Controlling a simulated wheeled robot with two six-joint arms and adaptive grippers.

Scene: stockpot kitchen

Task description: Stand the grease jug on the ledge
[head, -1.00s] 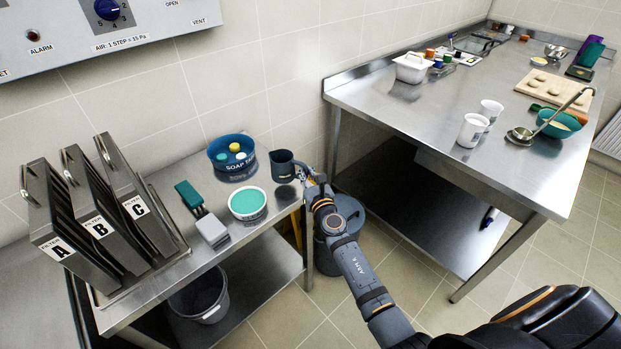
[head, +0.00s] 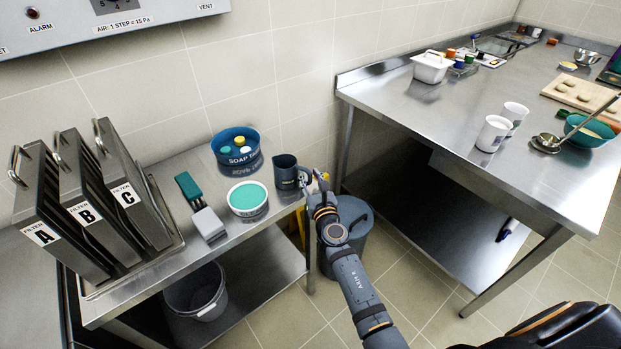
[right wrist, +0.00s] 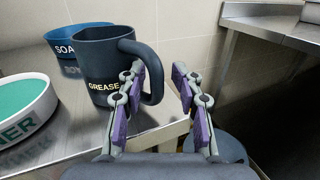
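The dark blue-grey grease jug (head: 285,171) stands upright on the low steel ledge (head: 222,241), near its right end. In the right wrist view the jug (right wrist: 100,62) shows its GREASE lettering, with its handle toward my gripper. My right gripper (head: 309,180) is at the handle side of the jug. In the right wrist view its fingers (right wrist: 163,88) are spread with a clear gap, the left finger overlapping the handle in the picture. Whether that finger touches the handle cannot be told. My left gripper is not in view.
A blue soap tub (head: 236,148), a white tub with green contents (head: 248,199) and a green-and-grey brush (head: 202,208) share the ledge. Filters A, B, C (head: 90,204) stand at left. A grey bin (head: 350,235) is under my right arm; a larger steel table (head: 440,118) is right.

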